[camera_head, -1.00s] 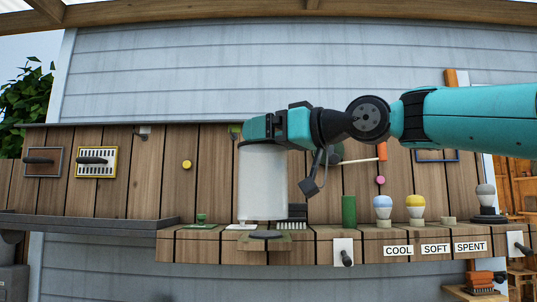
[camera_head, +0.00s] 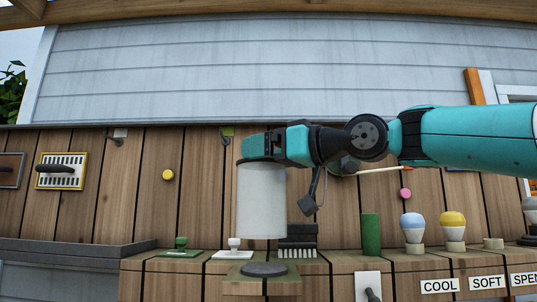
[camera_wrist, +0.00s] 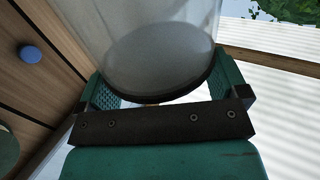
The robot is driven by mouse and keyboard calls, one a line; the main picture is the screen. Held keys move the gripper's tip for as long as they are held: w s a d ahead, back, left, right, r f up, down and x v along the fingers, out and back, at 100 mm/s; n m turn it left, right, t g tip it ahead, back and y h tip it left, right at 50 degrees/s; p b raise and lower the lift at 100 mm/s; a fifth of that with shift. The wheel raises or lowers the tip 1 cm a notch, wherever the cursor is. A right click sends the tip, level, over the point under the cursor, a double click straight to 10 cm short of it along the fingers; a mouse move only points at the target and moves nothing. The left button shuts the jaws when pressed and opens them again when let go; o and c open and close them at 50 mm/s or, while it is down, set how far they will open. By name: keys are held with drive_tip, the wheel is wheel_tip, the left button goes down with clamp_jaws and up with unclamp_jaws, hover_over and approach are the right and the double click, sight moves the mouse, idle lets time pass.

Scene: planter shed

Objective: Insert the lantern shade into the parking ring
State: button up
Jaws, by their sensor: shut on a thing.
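The lantern shade (camera_head: 262,202) is a pale, frosted upright cylinder in the head view. My gripper (camera_head: 262,158) is shut on its dark-rimmed top end and holds it up. In the wrist view the shade (camera_wrist: 150,35) sits between the two green finger pads of my gripper (camera_wrist: 165,88). Below the shade in the head view, a dark round piece (camera_head: 263,269) lies on a small board at the shelf's front. It may be the parking ring; I cannot tell for sure. A visible gap separates it from the shade's lower edge.
A green stamp-like piece (camera_head: 181,244), a white one (camera_head: 234,243) and a dark brush-like block (camera_head: 298,241) stand behind. A green cylinder (camera_head: 370,231) and blue-topped (camera_head: 412,225) and yellow-topped (camera_head: 453,224) bulbs stand to the right. A white switch plate (camera_head: 367,287) is on the front.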

sight(284, 185)
drive_tip(key=shift+d, duration=0.15)
drive_tip(key=shift+s+d+r, duration=0.1)
drive_tip(key=shift+s+d, duration=0.05)
wheel_tip(284, 185, down, 4)
drive_tip(key=b, duration=0.4)
drive_tip(key=shift+f, duration=0.2)
idle(0.3)
drive_tip(key=shift+f+b, duration=0.95)
drive_tip(key=shift+b, duration=0.2)
idle(0.4)
drive_tip(key=o, duration=1)
